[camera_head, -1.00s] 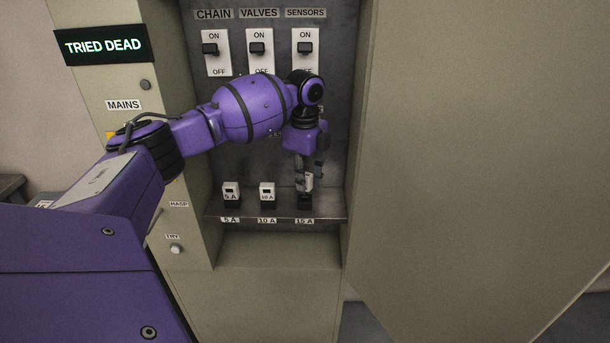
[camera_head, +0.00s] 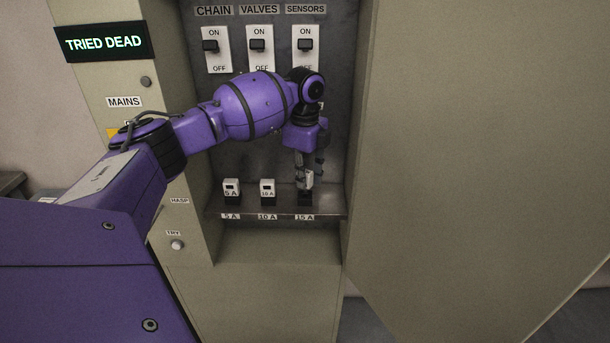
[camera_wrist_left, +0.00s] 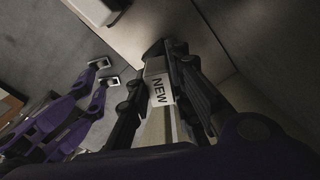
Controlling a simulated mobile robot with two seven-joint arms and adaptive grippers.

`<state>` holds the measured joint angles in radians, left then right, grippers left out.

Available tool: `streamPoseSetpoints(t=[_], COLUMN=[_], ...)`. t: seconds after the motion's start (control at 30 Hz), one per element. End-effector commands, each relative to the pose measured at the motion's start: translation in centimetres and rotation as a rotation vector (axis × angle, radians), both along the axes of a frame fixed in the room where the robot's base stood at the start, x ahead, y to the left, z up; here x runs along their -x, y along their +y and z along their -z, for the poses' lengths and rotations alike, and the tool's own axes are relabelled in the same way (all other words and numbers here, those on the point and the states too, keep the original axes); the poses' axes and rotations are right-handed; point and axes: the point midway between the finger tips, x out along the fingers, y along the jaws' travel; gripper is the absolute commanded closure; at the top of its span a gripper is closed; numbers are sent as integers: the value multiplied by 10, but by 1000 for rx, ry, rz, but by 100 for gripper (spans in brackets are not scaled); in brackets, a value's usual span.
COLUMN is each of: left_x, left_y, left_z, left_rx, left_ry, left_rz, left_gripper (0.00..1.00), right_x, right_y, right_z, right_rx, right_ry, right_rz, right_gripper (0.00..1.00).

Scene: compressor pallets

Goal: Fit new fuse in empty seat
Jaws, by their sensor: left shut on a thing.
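My left gripper (camera_head: 305,182) is shut on the new fuse, a pale block marked NEW (camera_wrist_left: 158,90) in the left wrist view. In the head view the gripper points down, with the fuse low between its fingers, just over the dark 15 A seat (camera_head: 305,199). The fingers partly hide the fuse and the seat, so I cannot tell whether they touch. A white 5 A fuse (camera_head: 231,187) and a white 10 A fuse (camera_head: 267,187) stand in the seats to the left. My right gripper is not in view.
The seats line a narrow metal shelf (camera_head: 250,214) inside the cabinet. Switches marked CHAIN (camera_head: 210,46), VALVES (camera_head: 257,45) and SENSORS (camera_head: 305,44) are above, all at ON. The cabinet's right wall is close to my gripper. A display (camera_head: 104,43) reads TRIED DEAD.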

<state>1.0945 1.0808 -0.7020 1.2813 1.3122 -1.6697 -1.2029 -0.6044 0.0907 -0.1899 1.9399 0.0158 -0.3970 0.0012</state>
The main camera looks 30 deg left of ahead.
Motion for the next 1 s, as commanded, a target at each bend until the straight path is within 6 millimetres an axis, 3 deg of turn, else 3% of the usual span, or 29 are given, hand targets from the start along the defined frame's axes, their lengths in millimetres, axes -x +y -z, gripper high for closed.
streamPoseSetpoints(t=[1.0], left_x=[-1], left_y=[0], left_z=[-1], left_rx=[0], left_ry=[-2], left_rz=[0], left_gripper=[100], right_x=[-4], right_y=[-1], right_z=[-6], right_rx=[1], right_ry=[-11], right_rz=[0], right_gripper=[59])
